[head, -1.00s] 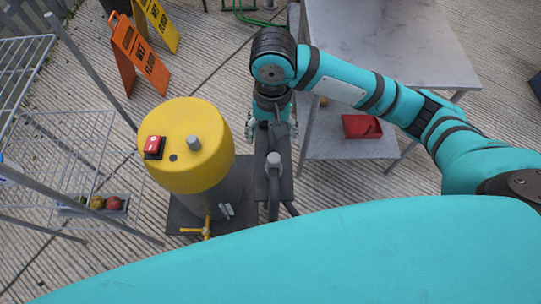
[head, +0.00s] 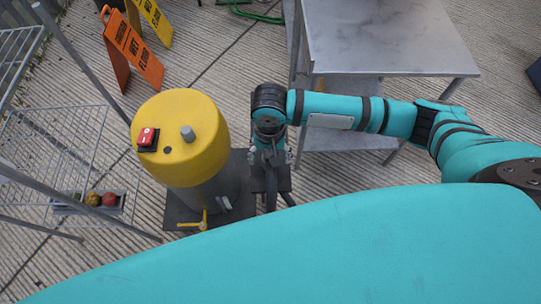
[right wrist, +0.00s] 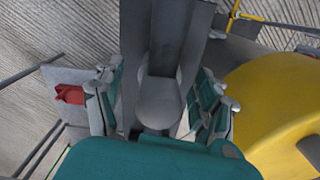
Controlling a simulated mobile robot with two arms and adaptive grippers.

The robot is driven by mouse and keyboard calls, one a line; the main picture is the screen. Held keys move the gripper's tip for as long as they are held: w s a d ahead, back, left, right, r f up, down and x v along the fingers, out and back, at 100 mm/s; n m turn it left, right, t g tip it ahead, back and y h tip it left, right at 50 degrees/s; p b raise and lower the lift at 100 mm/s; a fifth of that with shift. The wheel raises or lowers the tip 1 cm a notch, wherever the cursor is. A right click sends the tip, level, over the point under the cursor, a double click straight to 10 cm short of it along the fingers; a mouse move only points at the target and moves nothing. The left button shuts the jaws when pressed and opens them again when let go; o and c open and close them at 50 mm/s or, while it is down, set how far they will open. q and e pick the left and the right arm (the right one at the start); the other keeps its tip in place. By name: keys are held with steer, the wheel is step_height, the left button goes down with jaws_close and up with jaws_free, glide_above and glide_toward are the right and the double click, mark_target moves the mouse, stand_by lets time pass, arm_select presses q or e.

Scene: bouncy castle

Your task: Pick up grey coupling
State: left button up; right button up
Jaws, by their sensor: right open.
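The grey coupling (right wrist: 158,100) shows in the right wrist view as a rounded grey piece in front of a dark grey upright part. It lies between the two spread fingers of my right gripper (right wrist: 160,92), which is open. I cannot tell whether either finger touches it. In the head view my right gripper (head: 270,160) points down over the dark base plate (head: 182,212), just right of the yellow-topped tank (head: 180,125). There my wrist and fingers mostly hide the coupling. My left gripper is not in view.
The tank has a red switch (head: 147,137) and a grey stub on top. A metal table (head: 390,40) stands at the back right, under my right arm. A wire rack (head: 60,140) is at the left. An orange floor sign (head: 132,52) stands behind.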

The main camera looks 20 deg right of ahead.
step_height(320, 180, down, 2)
steer(key=shift+f, duration=0.2)
steer(key=c, duration=1.2)
steer(key=shift+r, duration=0.15)
